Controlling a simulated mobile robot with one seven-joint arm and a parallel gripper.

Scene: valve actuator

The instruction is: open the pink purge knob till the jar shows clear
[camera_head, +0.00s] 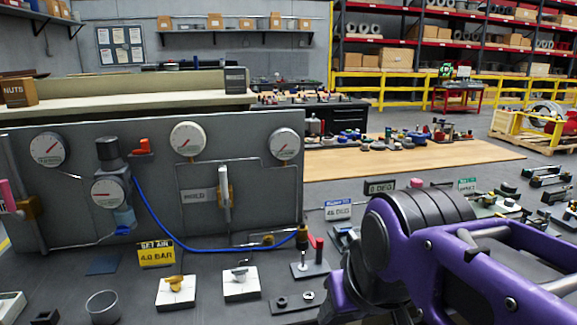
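A pink knob (6,196) shows at the far left edge, partly cut off, beside a brass fitting on the grey panel (250,150). A clear, open-topped glass jar (102,308) stands on the bench at the lower left; its lower part is cut off by the frame and I cannot tell what is in it. A bluish transparent bowl (125,217) hangs under the regulator on the panel. My purple and dark grey arm fills the lower right. My gripper's fingers are not in view.
Round gauges (188,140) and a white-handled valve (224,187) are on the panel. A blue hose (185,247) runs along it. A yellow "SET AIR 4.0 BAR" sign (156,253), a yellow-knobbed block (175,291) and a white block (241,283) stand in front.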

